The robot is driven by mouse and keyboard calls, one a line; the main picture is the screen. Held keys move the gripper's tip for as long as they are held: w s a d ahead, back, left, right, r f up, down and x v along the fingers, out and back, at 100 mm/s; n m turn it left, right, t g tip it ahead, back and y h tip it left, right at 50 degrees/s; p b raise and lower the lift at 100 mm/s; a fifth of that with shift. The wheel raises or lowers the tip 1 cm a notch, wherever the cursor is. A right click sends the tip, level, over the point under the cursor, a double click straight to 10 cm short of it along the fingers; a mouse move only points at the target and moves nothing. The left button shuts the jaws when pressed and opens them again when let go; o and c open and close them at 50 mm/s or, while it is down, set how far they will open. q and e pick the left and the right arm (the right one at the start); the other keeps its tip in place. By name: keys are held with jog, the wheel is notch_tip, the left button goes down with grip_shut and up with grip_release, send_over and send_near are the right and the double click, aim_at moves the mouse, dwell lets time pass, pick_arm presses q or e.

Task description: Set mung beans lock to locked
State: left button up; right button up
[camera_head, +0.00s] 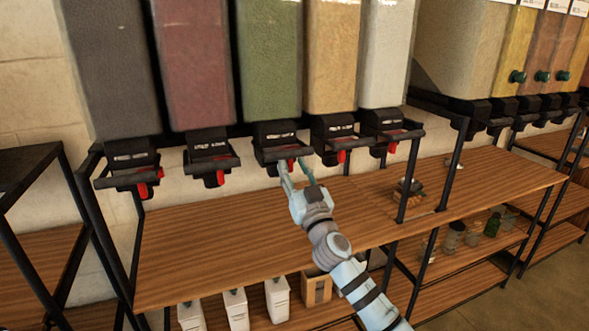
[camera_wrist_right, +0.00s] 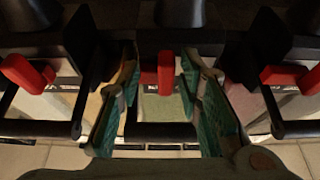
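The mung beans dispenser (camera_head: 270,62) is the green-filled one in the middle of the row in the head view. Its black outlet (camera_head: 276,140) has a small red lock tab (camera_head: 290,164) hanging below the front bar. The tab (camera_wrist_right: 166,72) shows in the right wrist view, pointing up and down in the picture. My right gripper (camera_head: 298,168) is raised to this outlet from below. In the wrist view, its green-padded fingers (camera_wrist_right: 160,68) are open, one on each side of the tab. The right finger looks nearer to the tab; contact is unclear. My left gripper is not in view.
Similar dispensers with red tabs flank it: a dark red one (camera_head: 196,65) on the left and a yellow one (camera_head: 331,55) on the right. Neighbouring tabs (camera_wrist_right: 28,74) and (camera_wrist_right: 290,77) are close. A wooden shelf (camera_head: 200,235) lies below, mostly clear.

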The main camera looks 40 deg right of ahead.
jog(key=v, duration=1.2)
